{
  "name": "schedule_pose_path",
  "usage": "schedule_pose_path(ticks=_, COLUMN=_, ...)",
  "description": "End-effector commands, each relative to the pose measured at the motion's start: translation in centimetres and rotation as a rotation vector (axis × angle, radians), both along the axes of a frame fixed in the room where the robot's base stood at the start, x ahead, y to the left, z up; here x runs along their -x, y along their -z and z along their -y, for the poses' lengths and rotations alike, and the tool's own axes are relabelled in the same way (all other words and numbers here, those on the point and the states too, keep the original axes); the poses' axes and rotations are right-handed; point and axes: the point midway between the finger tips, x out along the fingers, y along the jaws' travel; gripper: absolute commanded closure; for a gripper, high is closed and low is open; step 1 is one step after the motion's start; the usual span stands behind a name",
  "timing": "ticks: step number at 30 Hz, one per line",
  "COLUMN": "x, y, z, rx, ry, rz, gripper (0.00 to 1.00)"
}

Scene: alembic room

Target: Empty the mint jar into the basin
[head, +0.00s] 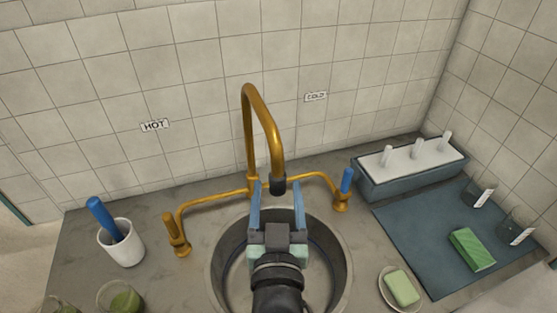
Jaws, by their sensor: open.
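At the bottom left, a glass jar with green contents (122,301) stands on the counter, left of the basin. Another glass with green contents (60,307) is cut off by the lower edge. I cannot tell which of these is the mint jar. My arm and gripper hide part of the basin.
Brass taps (178,240) flank the basin. A white cup (121,245) holds a blue-handled tool. On the right are a soap dish (388,298), a blue mat (405,235) with a green sponge (472,250) and labelled clear glasses (512,226), and a pegged rack (410,178).

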Motion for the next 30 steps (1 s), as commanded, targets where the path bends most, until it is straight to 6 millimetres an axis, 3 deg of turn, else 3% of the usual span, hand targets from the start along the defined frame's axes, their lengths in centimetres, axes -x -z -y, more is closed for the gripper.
schedule_pose_path(ticks=3, x=-2.4, y=-0.3, z=0.0, rx=0.0, ry=0.0, rz=0.001, gripper=0.33)
schedule_pose_path(ticks=10, x=-5.5, y=-0.2, z=0.0, rx=0.001, ry=0.0, rz=0.0, gripper=0.33)
schedule_pose_path(ticks=24, x=-6.7, y=0.0, z=0.0, rx=0.0, ry=0.0, rz=0.0, gripper=0.33)
schedule_pose_path(ticks=30, x=-6.6, y=0.0, z=0.0, rx=0.0, ry=0.0, rz=0.0, gripper=0.67)
